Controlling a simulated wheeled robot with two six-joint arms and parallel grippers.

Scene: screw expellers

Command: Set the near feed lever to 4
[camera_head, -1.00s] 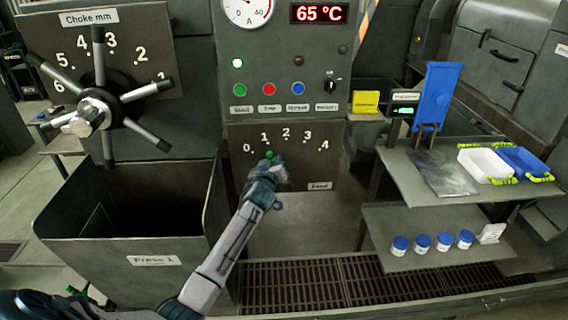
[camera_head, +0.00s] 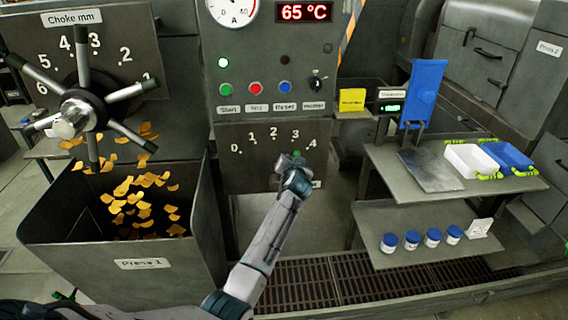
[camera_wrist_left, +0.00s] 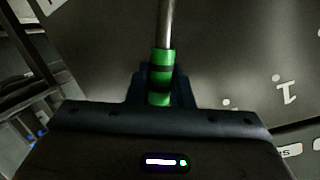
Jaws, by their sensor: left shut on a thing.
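The near feed panel (camera_head: 235,175) carries a scale from 0 to 4 and stands in the middle of the head view. The feed lever's green grip (camera_head: 296,154) sits just below the 3 and left of the 4. My left gripper (camera_head: 294,170) is at the lever, its arm reaching up from below. A metal rod runs up from the handle. The gripper hides part of the feed label. My right gripper is not in view.
Left of the panel is the Press 1 bin (camera_head: 120,262) with orange flakes (camera_head: 145,200), below the spoked choke wheel (camera_head: 82,110). At right, shelves hold a white tray (camera_head: 468,158), a blue tray (camera_head: 507,156) and several blue-lidded jars (camera_head: 411,240). A floor grating lies below.

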